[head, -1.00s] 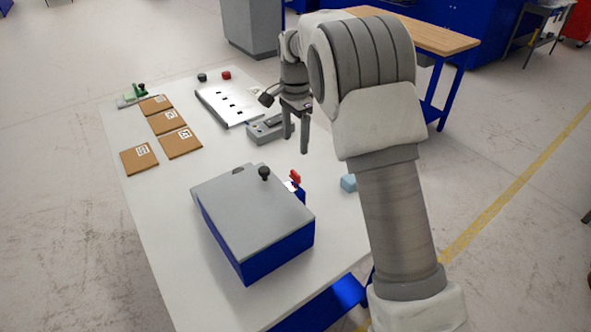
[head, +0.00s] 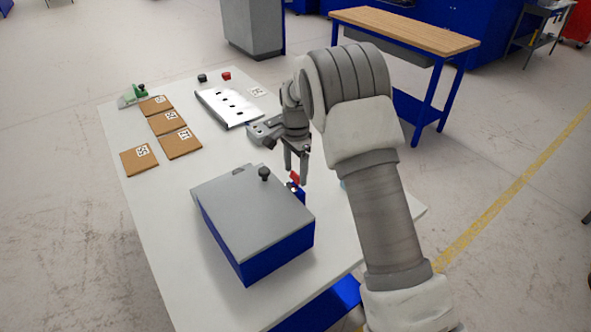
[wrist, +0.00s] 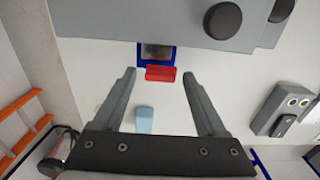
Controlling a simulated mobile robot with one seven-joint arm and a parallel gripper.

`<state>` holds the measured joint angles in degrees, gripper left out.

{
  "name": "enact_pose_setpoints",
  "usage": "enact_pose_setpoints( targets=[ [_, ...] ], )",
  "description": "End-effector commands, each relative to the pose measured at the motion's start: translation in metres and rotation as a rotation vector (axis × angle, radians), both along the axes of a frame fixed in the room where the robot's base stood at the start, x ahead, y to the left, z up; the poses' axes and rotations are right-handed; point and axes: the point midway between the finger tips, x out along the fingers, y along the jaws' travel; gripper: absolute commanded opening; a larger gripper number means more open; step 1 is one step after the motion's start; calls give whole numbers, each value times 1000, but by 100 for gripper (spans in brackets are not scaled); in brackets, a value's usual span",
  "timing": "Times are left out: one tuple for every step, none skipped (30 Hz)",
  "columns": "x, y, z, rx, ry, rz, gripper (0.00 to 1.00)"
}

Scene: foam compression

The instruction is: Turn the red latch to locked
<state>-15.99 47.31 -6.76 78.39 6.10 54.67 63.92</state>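The red latch (head: 294,178) sits on a blue mount at the back right side of the blue box with a grey lid (head: 250,210). In the wrist view the red latch (wrist: 160,74) lies crosswise beside its blue bracket (wrist: 155,54), at the edge of the grey lid (wrist: 130,20). My gripper (head: 296,180) is above and close to the latch. In the wrist view my gripper (wrist: 160,73) has its fingers wide apart, with the latch showing between the tips. Nothing is held. I cannot tell the height gap between the fingertips and the latch.
A black knob (head: 264,173) stands on the lid. A light blue block (wrist: 145,119) lies on the white table (head: 165,215). A grey fixture (head: 262,131) and a metal plate (head: 228,107) are farther back. Several brown squares (head: 180,143) lie at left.

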Motion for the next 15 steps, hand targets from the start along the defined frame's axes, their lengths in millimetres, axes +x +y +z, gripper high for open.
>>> enact_pose_setpoints(
  targets=[
    [0,0,0,0,0,0,63],
    [0,0,0,0,0,0,58],
    [0,0,0,0,0,0,50],
    [0,0,0,0,0,0,45],
    [0,0,0,0,0,0,40],
    [0,0,0,0,0,0,32],
    [0,0,0,0,0,0,27],
    [0,0,0,0,0,0,22],
    [0,0,0,0,0,0,14],
    [0,0,0,0,0,0,9],
    [0,0,0,0,0,0,4],
    [0,0,0,0,0,0,0],
    [0,0,0,0,0,0,0],
    [0,0,0,0,0,0,0],
    [0,0,0,0,0,1,0]
  ],
)
